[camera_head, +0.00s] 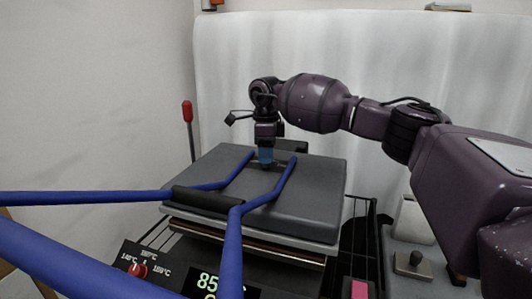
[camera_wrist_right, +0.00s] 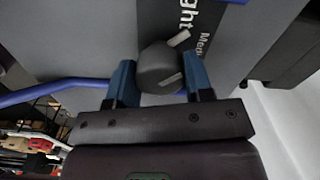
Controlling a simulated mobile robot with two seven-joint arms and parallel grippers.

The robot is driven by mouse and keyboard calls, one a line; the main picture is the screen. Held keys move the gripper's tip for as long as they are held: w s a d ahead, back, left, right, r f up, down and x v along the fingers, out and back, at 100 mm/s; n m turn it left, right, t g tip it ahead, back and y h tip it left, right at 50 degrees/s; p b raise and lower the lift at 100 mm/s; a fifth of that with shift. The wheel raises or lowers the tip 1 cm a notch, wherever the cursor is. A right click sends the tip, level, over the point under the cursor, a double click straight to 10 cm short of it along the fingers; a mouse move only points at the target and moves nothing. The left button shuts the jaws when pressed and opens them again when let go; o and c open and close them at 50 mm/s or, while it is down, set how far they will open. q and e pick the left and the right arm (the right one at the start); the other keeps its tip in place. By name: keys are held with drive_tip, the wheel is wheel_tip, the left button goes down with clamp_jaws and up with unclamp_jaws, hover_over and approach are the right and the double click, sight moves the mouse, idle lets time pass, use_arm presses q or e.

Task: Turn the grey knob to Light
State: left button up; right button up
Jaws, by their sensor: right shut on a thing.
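The grey knob (camera_wrist_right: 158,68) shows in the right wrist view, a dark round body with pale stripes, on a flat grey surface. White lettering, partly cut off, reads "ght" (camera_wrist_right: 188,12) and "Me" beside it. My right gripper (camera_wrist_right: 160,82) has its blue fingers on both sides of the knob, shut on it. In the head view the right gripper (camera_head: 265,158) points down at the back of the grey press top (camera_head: 310,205); the gripper hides the knob there. I cannot tell exactly which label the knob points to. My left gripper is not in view.
Blue bars (camera_head: 232,250) cross the press front and left. A red knob (camera_head: 137,270) with temperature marks and a lit display (camera_head: 208,283) are at the front. A red-tipped lever (camera_head: 188,112) stands behind left. A dark rack (camera_head: 358,235) is right of the press.

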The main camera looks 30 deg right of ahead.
drive_tip(key=shift+n, duration=0.6)
drive_tip(key=o, duration=0.9)
drive_tip(key=shift+o, duration=0.2)
drive_tip(key=shift+r, duration=0.15)
wheel_tip(320, 180, up, 11)
drive_tip(key=shift+f, duration=0.2)
